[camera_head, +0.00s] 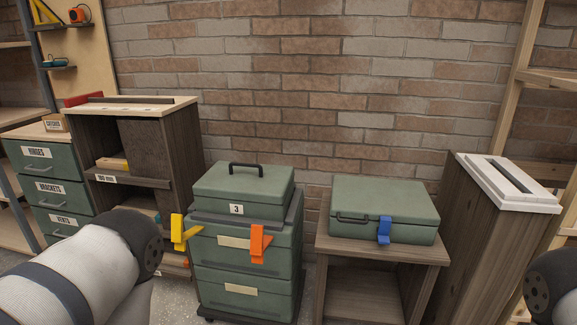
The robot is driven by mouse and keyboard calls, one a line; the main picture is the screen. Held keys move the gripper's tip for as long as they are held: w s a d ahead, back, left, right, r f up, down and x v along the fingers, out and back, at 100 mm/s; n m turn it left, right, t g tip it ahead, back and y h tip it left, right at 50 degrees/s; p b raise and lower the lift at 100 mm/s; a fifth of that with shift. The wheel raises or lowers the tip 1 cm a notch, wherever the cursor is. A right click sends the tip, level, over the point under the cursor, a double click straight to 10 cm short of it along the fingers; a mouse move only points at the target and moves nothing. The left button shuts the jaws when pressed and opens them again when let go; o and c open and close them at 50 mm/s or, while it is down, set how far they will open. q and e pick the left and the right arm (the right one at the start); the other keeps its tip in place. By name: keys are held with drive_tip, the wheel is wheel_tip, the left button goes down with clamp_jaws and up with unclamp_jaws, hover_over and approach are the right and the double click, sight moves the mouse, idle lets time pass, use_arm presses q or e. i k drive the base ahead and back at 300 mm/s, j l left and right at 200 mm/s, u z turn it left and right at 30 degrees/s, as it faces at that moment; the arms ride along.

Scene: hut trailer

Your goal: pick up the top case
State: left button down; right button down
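The top case (243,191) is a green box with a black handle on its lid and a white label "3" on its front. It sits upright on a stack of green cases (225,255) that has beige label strips, an orange latch (258,243) and a yellow latch (183,232). Part of my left arm shows at the lower left and a bit of my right arm at the right edge. Neither gripper is in view, and nothing of mine visibly touches the case.
A second green case (395,203) with a blue latch lies on a low wooden table (373,247) to the right. A shelf cabinet (88,133) and green drawers (40,160) stand at left. A tall wooden bin (480,235) stands at right. The brick wall is behind.

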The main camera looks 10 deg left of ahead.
sight(263, 191)
drive_tip(key=i+j+z, duration=0.15)
drive_tip(key=j+z, duration=0.2)
drive_tip(key=j, duration=0.4)
drive_tip(key=i+j+z, duration=0.1)
drive_tip(key=j+z, duration=0.3)
drive_tip(key=j, duration=0.35)
drive_tip(key=j+z, duration=0.35)
drive_tip(key=j, duration=0.4)
